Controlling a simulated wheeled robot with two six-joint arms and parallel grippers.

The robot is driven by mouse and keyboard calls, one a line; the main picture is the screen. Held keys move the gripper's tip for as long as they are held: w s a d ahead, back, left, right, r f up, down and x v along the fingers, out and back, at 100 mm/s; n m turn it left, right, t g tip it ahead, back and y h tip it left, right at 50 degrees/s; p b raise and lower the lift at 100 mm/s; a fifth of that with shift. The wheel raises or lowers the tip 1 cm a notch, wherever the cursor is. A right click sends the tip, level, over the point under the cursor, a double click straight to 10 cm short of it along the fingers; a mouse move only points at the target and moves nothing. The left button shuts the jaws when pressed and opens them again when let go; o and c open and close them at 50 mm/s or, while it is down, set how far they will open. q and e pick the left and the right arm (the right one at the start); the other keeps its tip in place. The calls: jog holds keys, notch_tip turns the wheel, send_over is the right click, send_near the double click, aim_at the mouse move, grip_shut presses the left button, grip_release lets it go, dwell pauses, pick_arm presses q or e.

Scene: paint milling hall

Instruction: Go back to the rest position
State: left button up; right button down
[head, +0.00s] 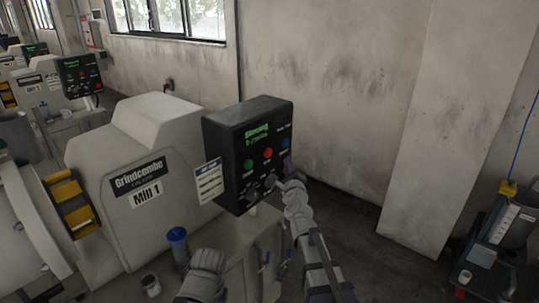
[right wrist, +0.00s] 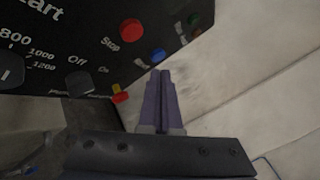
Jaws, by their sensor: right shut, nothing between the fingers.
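The black control box (head: 240,155) of Mill 1 stands at the picture's middle, with a lit green display, green, red and blue buttons and knobs below. My right gripper (head: 288,165) is at the right edge of its face, its arm coming up from the lower right. In the right wrist view its purple fingers (right wrist: 160,75) are together and empty, beside the panel's lower edge. That view shows the red Stop button (right wrist: 131,30), a blue button (right wrist: 158,55), an Off/On switch (right wrist: 79,80) and a speed dial (right wrist: 12,72). I cannot tell whether the fingers touch the panel. My left gripper is not seen.
The cream Mill 1 housing (head: 135,160) fills the left. A blue-topped container (head: 178,245) and a small cup (head: 151,285) stand low in front of it. A bare wall (head: 330,90) lies behind. Equipment (head: 497,235) stands at far right, with dark floor between.

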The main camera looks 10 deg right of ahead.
dwell(0.4)
jog(key=s+a+f+n+g+y, duration=0.3)
jog(key=s+a+f+n+g, duration=0.25)
jog(key=a+f+n, duration=0.35)
jog(key=s+a+f+n+g+y, duration=0.4)
jog(key=s+a+f+n, duration=0.3)
jog(key=a+n, duration=0.35)
jog(key=s+f+n+g+h, duration=0.2)
jog(key=s+n+g, duration=0.1)
jog(key=s, duration=0.4)
jog(key=s+d+f+n+g+h, duration=0.1)
jog(key=s+f+n+g+h, duration=0.1)
jog(key=s+n, duration=0.3)
jog(key=s+d+f+n+g+h, duration=0.1)
jog(key=s+f+n+g, duration=0.2)
jog(key=s, duration=0.6)
jog(key=shift+s+d+f+n+g+h, duration=0.25)
jog(key=shift+n+g+h, duration=0.15)
jog(key=shift+n+g, duration=0.25)
